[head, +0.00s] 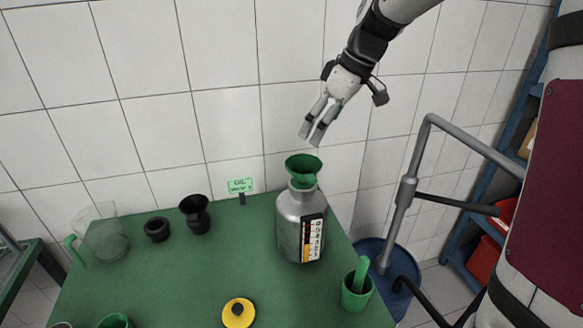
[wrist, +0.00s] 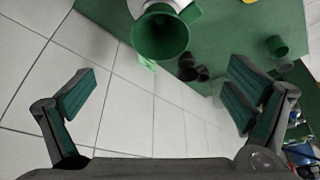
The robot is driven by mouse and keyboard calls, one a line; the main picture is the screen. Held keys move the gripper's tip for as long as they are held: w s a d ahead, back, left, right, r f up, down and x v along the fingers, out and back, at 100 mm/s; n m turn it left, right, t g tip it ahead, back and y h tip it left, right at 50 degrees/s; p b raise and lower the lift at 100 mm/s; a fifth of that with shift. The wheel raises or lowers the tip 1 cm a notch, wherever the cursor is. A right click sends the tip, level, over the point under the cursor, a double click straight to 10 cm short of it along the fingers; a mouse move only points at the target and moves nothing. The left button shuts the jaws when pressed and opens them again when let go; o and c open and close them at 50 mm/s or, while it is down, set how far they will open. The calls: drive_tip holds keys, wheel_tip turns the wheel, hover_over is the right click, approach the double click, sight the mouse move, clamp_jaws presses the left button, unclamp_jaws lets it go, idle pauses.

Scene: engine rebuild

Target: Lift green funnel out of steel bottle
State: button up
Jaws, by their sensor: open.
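The green funnel (head: 303,166) sits upright in the neck of the steel bottle (head: 290,226), with its wide cone above the opening. The bottle stands on the green table and has a level scale on its front. My gripper (head: 312,139) is open and empty, a little above the funnel in the head view. In the wrist view my gripper (wrist: 160,100) has its fingers wide apart. There the funnel (wrist: 160,36) shows its open mouth at the top, beyond the fingers. Only a pale part of the bottle (wrist: 192,12) shows behind it; the funnel's spout is hidden.
A tiled wall is close behind. A grey pipe frame (head: 408,190) stands right.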

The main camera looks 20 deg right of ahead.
approach(301, 163)
drive_tip(key=a+f, duration=0.1)
drive_tip(key=s+a+f, duration=0.1)
drive_tip(key=shift+s+f+p, duration=0.3)
drive_tip(key=shift+f+p, duration=0.05)
drive_tip(key=shift+p+x, duration=0.6)
drive_tip(key=shift+x, duration=2.05)
drive_tip(key=shift+w+a+r, duration=0.1)
drive_tip(key=shift+w+a, duration=0.05)
drive_tip(key=shift+w, duration=0.05)
drive_tip(key=c, duration=1.3)
drive_tip(key=shift+c, duration=0.2)
